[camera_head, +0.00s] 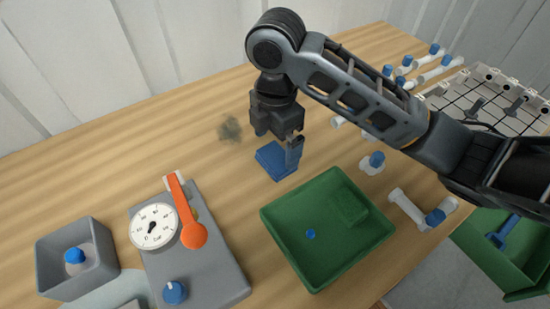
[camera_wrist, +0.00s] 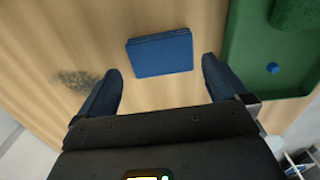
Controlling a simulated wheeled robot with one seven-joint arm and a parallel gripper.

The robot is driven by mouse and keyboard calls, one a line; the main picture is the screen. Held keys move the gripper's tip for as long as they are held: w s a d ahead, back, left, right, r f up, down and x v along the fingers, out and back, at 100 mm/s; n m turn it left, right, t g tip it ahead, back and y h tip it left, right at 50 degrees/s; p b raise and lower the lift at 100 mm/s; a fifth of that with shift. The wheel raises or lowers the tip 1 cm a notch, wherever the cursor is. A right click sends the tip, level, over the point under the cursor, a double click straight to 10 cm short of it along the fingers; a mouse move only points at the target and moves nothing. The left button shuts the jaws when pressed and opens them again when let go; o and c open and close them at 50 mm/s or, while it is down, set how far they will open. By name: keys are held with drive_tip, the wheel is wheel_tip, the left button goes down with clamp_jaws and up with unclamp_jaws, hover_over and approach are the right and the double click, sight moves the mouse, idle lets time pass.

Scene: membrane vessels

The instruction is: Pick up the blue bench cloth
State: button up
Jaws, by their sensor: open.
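The blue bench cloth (camera_head: 272,160) lies folded flat on the wooden table, just behind the green tray. In the head view my gripper (camera_head: 281,148) is above it, and its fingers cover part of the cloth's right side. In the wrist view the whole cloth (camera_wrist: 160,53) shows as a neat blue rectangle. It lies beyond the fingertips, roughly centred between them. My gripper (camera_wrist: 160,72) is open and empty there, with one finger on each side. The height of the fingers over the cloth is hard to tell.
The green tray (camera_head: 277,232) holds a small blue cap and a green block. A grey gauge unit (camera_head: 230,285) with an orange lever and a grey bin (camera_head: 45,255) stand at the left. White vessels with blue caps (camera_head: 376,160) lie at the right. A dark smudge (camera_head: 230,129) marks the table.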

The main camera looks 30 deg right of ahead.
sight(276, 157)
drive_tip(key=shift+s+f, duration=0.1)
drive_tip(key=shift+f, duration=1.75)
drive_tip(key=shift+c, duration=0.5)
drive_tip(key=c, duration=0.7)
drive_tip(key=shift+o, duration=0.2)
drive_tip(key=shift+r, duration=0.1)
drive_tip(key=shift+a+r, duration=0.1)
drive_tip(key=shift+r, duration=0.4)
wheel_tip(276, 157, up, 3)
drive_tip(key=shift+r, duration=0.1)
drive_tip(key=s+d+r, duration=0.6)
drive_tip(key=d, duration=0.3)
drive_tip(key=shift+s+d+r, duration=0.25)
drive_tip(key=shift+d+r, duration=0.1)
drive_tip(key=shift+d, duration=0.05)
